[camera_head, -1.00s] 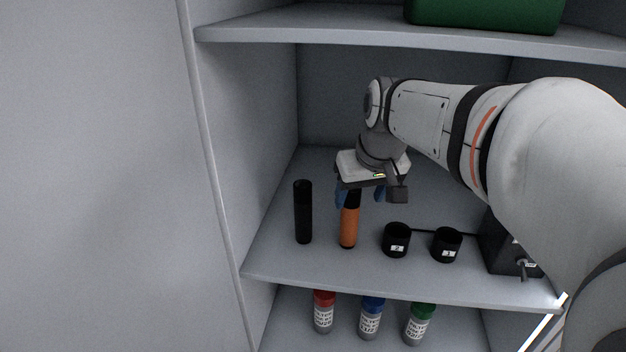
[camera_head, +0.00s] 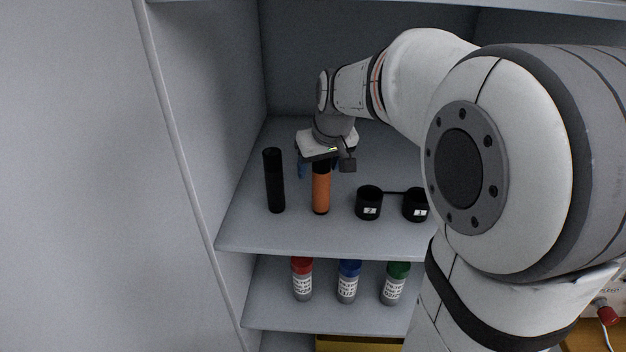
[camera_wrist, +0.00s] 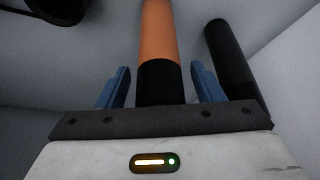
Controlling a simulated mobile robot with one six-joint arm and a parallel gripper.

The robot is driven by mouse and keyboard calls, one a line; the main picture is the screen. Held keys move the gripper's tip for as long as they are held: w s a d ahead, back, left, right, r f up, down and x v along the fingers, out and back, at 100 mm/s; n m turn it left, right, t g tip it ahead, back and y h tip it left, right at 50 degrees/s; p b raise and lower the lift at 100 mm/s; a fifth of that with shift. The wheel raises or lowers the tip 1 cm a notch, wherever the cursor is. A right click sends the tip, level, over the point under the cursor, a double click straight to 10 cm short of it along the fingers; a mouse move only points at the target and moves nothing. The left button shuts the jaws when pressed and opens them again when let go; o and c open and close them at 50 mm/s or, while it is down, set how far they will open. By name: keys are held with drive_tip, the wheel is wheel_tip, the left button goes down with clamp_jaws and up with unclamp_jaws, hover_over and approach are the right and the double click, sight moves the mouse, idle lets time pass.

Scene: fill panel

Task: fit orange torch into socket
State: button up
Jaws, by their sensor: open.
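The orange torch (camera_head: 321,188) stands upright on the middle shelf, with a black upper end. My gripper (camera_head: 317,170) is over it, pointing down, with its blue fingers open. In the wrist view the torch (camera_wrist: 160,40) runs between the two fingers (camera_wrist: 160,88), with a gap on each side. Two black sockets stand to the right of the torch: one labelled 2 (camera_head: 368,203) and one (camera_head: 415,205) farther right, partly covered by my arm. Both look empty.
A black torch (camera_head: 274,181) stands upright just left of the orange one and also shows in the wrist view (camera_wrist: 232,60). Bottles with red (camera_head: 302,280), blue (camera_head: 348,282) and green (camera_head: 396,284) caps stand on the shelf below. The cabinet's side wall (camera_head: 205,130) is at left.

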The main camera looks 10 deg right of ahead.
drive_tip(key=c, duration=1.2)
drive_tip(key=shift+c, duration=0.5)
drive_tip(key=shift+r, duration=0.15)
